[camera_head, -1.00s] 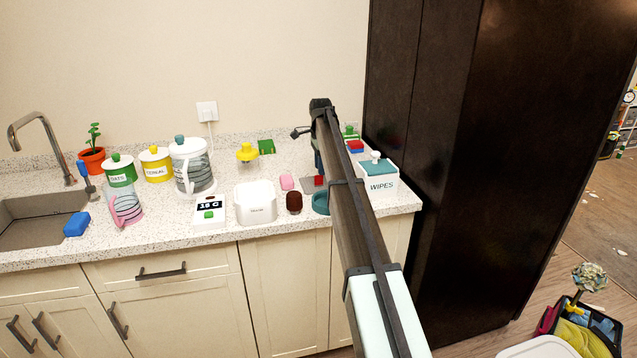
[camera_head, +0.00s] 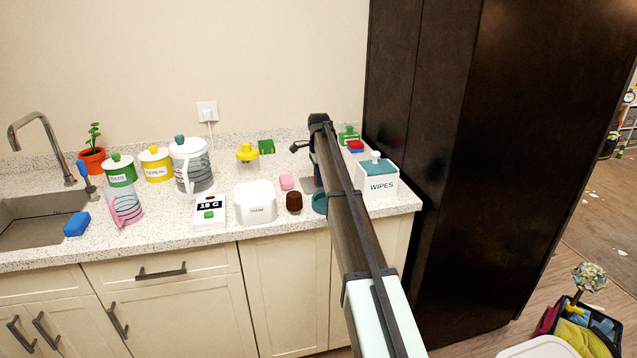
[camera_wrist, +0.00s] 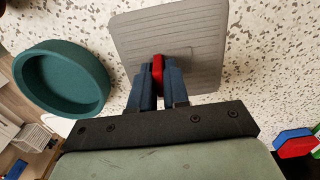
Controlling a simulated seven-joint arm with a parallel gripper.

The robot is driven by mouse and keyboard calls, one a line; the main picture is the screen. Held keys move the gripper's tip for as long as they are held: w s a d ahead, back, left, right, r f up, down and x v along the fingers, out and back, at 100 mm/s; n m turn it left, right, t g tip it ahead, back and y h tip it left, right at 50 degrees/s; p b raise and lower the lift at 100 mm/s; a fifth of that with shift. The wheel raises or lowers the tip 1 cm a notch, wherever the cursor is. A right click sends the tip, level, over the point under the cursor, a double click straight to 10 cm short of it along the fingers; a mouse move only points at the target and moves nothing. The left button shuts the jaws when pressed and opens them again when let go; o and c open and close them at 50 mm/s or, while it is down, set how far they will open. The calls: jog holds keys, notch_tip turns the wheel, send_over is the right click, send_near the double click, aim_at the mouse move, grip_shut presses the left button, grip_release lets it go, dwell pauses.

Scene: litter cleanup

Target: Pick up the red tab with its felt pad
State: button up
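The red tab (camera_wrist: 158,72) stands up from the middle of a grey square felt pad (camera_wrist: 195,30) in the wrist view. My gripper (camera_wrist: 158,82) has its two blue fingers on either side of the tab, close against it, and looks shut on it. The pad lies flat over the speckled counter; I cannot tell if it is raised at all. In the head view only a grey sliver of the pad (camera_head: 307,184) shows beside my arm, and the tab is hidden behind the arm.
A teal round dish (camera_wrist: 60,110) sits close to the pad's left in the wrist view. A brown-topped small item (camera_head: 294,202), a pink block (camera_head: 287,182) and a white bin (camera_head: 255,204) stand to the left. The wipes box (camera_head: 377,184) and a red-and-blue block (camera_head: 355,147) are at right.

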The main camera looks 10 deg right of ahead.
grip_shut()
notch_tip(320, 180, up, 9)
jog(key=shift+f, duration=0.1)
jog(key=shift+a+r, duration=0.25)
jog(key=shift+r, duration=0.1)
jog(key=s+a+r, duration=0.4)
jog(key=s+a, duration=0.7)
jog(key=s, duration=0.4)
jog(key=shift+s, duration=0.2)
